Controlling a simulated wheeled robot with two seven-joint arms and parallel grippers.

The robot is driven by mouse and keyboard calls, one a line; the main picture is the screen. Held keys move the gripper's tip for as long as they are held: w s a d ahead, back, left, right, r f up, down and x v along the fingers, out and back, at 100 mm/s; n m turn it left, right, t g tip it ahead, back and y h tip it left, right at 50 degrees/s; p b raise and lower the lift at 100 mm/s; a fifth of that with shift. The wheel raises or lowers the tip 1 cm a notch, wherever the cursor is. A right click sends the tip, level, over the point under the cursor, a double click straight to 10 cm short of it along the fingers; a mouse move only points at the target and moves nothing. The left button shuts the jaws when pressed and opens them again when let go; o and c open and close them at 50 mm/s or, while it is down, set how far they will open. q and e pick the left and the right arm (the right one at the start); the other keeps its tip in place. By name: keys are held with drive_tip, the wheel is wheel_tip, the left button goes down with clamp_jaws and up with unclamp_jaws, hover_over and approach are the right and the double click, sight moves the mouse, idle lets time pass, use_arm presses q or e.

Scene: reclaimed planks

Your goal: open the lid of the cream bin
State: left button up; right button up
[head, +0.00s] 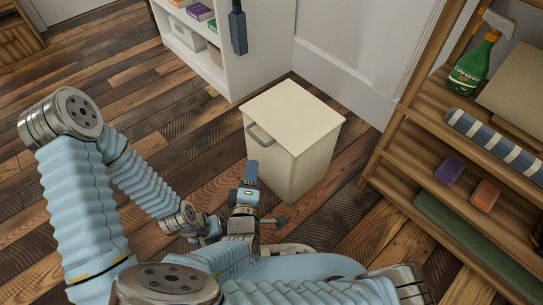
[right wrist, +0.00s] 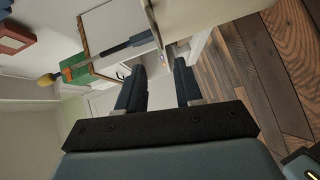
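The cream bin (head: 313,165) stands on the plank floor, and its flat lid (head: 292,112) is down. A grey bar handle (head: 260,136) is at the lid's left front edge. My right gripper (head: 250,174) is just in front of the bin, below the handle and apart from it. In the right wrist view my right gripper (right wrist: 160,68) has its two fingers spread with nothing between them. A cream surface at the top of that view may be the bin. My left gripper (head: 208,232) is low and left of the right one, partly hidden, and its fingers are unclear.
A white shelf unit (head: 234,55) with boxes stands behind the bin to the left. A wooden shelf (head: 405,155) with a green bottle (head: 473,65) and a striped roll (head: 495,143) stands at the right. Plank floor left of the bin is clear.

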sight(256, 137)
drive_tip(key=b+x, duration=0.2)
drive_tip(key=x, duration=1.1)
drive_tip(key=shift+w, duration=0.3)
drive_tip(key=shift+c, duration=0.4)
clamp_jaws()
